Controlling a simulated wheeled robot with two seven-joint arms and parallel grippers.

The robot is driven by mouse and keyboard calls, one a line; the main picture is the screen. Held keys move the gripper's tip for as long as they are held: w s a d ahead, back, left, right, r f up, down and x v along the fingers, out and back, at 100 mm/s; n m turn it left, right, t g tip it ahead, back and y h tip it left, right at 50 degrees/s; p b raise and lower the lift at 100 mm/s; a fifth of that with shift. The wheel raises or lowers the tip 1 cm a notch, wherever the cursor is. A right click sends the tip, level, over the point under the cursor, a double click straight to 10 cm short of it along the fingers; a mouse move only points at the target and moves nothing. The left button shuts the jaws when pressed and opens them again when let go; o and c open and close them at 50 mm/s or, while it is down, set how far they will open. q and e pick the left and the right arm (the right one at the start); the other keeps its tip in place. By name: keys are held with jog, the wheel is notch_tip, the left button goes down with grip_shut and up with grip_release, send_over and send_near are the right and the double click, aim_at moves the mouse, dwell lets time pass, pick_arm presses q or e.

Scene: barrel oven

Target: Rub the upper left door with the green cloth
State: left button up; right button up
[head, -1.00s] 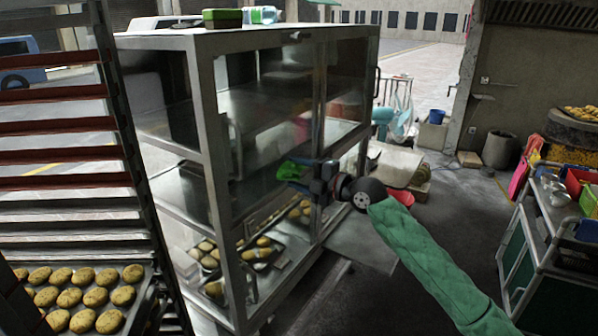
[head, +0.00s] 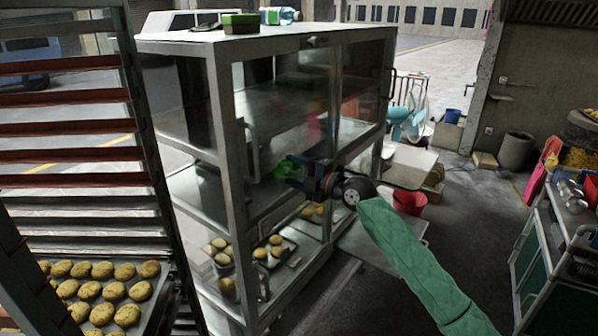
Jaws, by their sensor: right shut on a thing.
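The glass-fronted cabinet (head: 221,97) stands in the middle of the head view, with a metal frame and glass doors. Its upper left door (head: 284,105) is the pane left of the middle post and looks closed. My right gripper (head: 300,171) is shut on the green cloth (head: 288,168), which shows as a bunched green patch at the fingertips. The cloth is in front of the lower part of the left-hand glass; I cannot tell whether it touches the glass. My left gripper is not in view.
A rack with a tray of buns (head: 95,292) stands close on the left. A green box (head: 240,18) and bottles (head: 280,15) sit on the cabinet top. A red bucket (head: 410,202) stands behind my right arm.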

jog(key=shift+b+x, duration=0.55)
jog(key=shift+x, duration=0.4)
dwell(0.9)
jog(key=shift+w+d+f+b, duration=0.2)
jog(key=shift+w+d+b, duration=0.15)
jog(key=shift+b, duration=0.5)
jog(key=w+d+b, duration=0.1)
jog(key=b, duration=0.2)
jog(key=shift+w+d, duration=0.15)
jog(key=shift+w, duration=0.25)
jog(key=shift+w+d+r+b, duration=0.15)
jog(key=shift+w+d+b, duration=0.15)
jog(key=shift+b, duration=0.1)
jog(key=shift+w+d+b, duration=0.55)
jog(key=shift+w+b, duration=0.3)
jog(key=shift+b, duration=0.5)
jog(key=shift+w+d+b, duration=0.55)
jog(key=shift+w+b, duration=0.3)
jog(key=shift+b, duration=0.5)
